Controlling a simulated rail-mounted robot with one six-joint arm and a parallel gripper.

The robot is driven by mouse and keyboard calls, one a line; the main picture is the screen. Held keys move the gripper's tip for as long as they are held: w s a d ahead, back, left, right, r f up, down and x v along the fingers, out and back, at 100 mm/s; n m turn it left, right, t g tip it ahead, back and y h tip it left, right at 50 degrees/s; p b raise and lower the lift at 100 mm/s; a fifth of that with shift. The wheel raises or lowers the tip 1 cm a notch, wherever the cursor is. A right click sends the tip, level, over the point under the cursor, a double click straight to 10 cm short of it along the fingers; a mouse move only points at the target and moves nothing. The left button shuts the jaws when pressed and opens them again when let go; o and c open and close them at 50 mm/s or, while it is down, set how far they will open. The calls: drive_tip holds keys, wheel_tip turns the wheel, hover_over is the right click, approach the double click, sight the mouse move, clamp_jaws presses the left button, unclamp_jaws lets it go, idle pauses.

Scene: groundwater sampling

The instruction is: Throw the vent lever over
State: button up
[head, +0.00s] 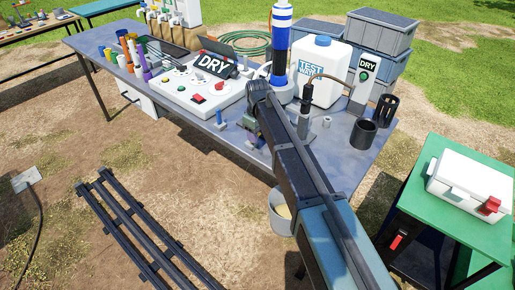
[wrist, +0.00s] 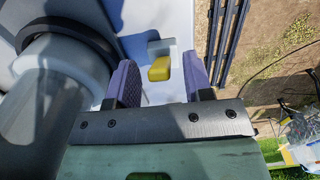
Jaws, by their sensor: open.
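My gripper (wrist: 158,62) is open in the wrist view, its two purple fingers apart. A yellow block-shaped handle (wrist: 160,70) shows between and beyond the fingertips, in front of a white surface. It may be the vent lever, but its mount is mostly hidden. I cannot tell whether a finger touches it. In the head view my gripper (head: 254,136) is low over the front part of the grey table (head: 205,128), partly hidden by my arm. No lever can be made out there.
A grey cylinder with a black ring (wrist: 62,80) stands close left of my gripper in the wrist view. The white DRY panel (head: 192,92), a blue-banded column (head: 281,45), the TEST WATER container (head: 318,75) and a dark cup (head: 363,136) stand on the table.

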wheel_tip(320, 180, down, 2)
drive_tip(key=shift+f+b, duration=0.1)
drive_tip(key=shift+b, duration=0.3)
drive_tip(key=shift+r, duration=0.2)
clamp_jaws()
